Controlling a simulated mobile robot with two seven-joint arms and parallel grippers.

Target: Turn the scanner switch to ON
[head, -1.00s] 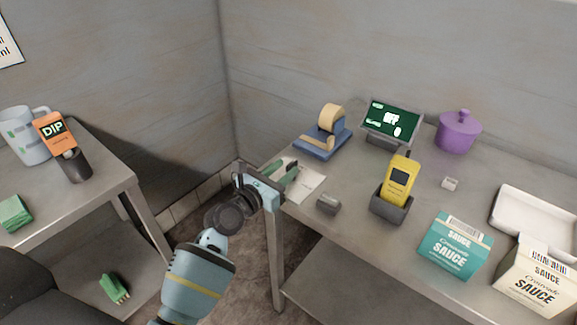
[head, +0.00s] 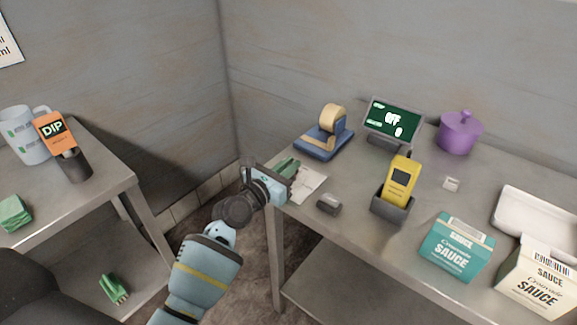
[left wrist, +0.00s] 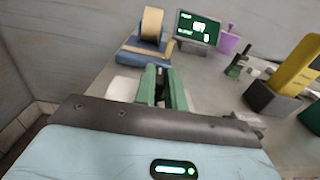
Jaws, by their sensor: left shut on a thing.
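The yellow scanner (head: 402,180) stands upright in a dark grey dock (head: 392,205) on the right-hand table; it also shows at the right of the left wrist view (left wrist: 300,68). A screen (head: 392,122) behind it reads OFF. I cannot make out a switch for certain. A small dark and green upright thing (left wrist: 238,64) stands beyond the scanner in the left wrist view. My left gripper (head: 290,167), with green fingers (left wrist: 155,85), is at the table's left end, over a white sheet, apart from the scanner. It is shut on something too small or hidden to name. My right gripper is not in view.
A tape dispenser (head: 325,138), a small dark block (head: 329,203), a purple pot (head: 459,133), a teal sauce carton (head: 456,247), a white sauce carton (head: 537,280) and a white tray (head: 538,222) share the table. Another table (head: 100,185) stands left, across a gap.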

